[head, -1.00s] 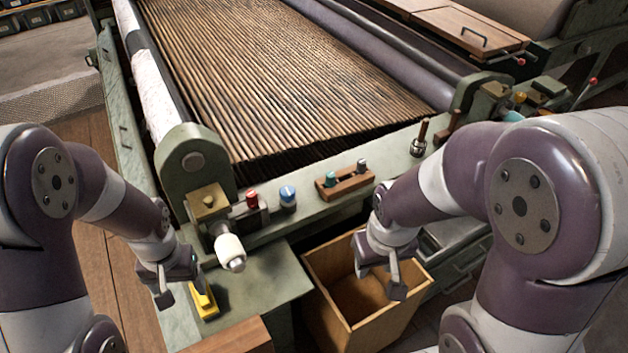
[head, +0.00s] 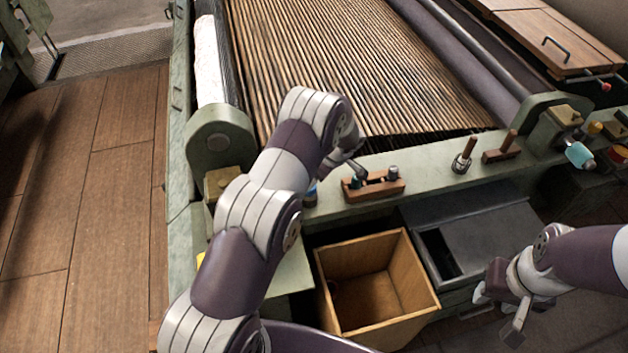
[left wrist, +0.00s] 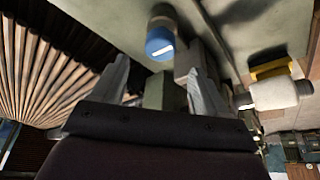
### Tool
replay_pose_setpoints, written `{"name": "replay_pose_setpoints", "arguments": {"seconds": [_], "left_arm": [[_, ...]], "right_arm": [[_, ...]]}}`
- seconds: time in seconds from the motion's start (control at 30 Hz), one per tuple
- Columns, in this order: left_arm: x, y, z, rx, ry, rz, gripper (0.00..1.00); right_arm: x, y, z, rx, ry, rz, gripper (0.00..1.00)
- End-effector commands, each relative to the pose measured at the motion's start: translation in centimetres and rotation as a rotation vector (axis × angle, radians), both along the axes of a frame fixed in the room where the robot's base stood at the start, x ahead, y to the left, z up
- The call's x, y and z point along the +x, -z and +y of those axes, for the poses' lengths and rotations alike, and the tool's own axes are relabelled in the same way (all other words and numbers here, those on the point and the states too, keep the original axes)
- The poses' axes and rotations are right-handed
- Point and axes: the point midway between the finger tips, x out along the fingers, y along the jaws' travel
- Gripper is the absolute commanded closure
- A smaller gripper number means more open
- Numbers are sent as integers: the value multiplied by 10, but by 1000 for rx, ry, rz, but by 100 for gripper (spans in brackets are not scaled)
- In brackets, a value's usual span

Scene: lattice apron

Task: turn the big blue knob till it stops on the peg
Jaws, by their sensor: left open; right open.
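The big blue knob (left wrist: 160,42) shows in the left wrist view, round, with a white mark on its face. In the head view only a sliver of the blue knob (head: 312,190) shows on the machine's green front rail, beside my left arm. My left gripper (left wrist: 157,70) is open, its fingers pointing towards the knob, which lies just beyond the tips and is not held. In the head view my left forearm mostly hides that gripper (head: 354,168). My right gripper (head: 498,312) is open and empty at the lower right. I cannot make out the peg.
A wooden block (head: 375,188) with small knobs sits on the rail right of the blue knob. A wooden-handled tool (head: 464,156) stands further right. An open wooden bin (head: 405,318) is below the rail. A white handle (left wrist: 275,94) and a yellow piece (left wrist: 270,69) lie right in the wrist view.

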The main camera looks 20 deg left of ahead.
Motion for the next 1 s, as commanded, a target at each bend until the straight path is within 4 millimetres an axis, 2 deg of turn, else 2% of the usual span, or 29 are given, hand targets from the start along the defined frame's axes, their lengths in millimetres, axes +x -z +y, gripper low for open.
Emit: {"name": "replay_pose_setpoints", "arguments": {"seconds": [0.1,0.3,0.43,0.67,0.73,0.83,0.87,1.0], "left_arm": [[2,26,12,0,0,3,26],[6,56,23,-1,0,1,26],[6,63,26,-1,1,0,26],[7,64,26,-1,1,0,26],[7,64,26,-1,1,0,42],[6,64,26,-1,1,0,75],[6,64,26,-1,1,0,81],[6,64,26,-1,3,0,81]], "right_arm": [[0,-10,0,0,0,0,57],[0,-14,0,0,0,0,57],[0,-14,0,0,0,0,57],[0,-14,0,0,0,0,57],[0,-14,0,0,0,0,57],[0,-14,0,0,0,0,57],[0,-14,0,0,0,0,57],[0,-14,0,0,0,0,57]]}}
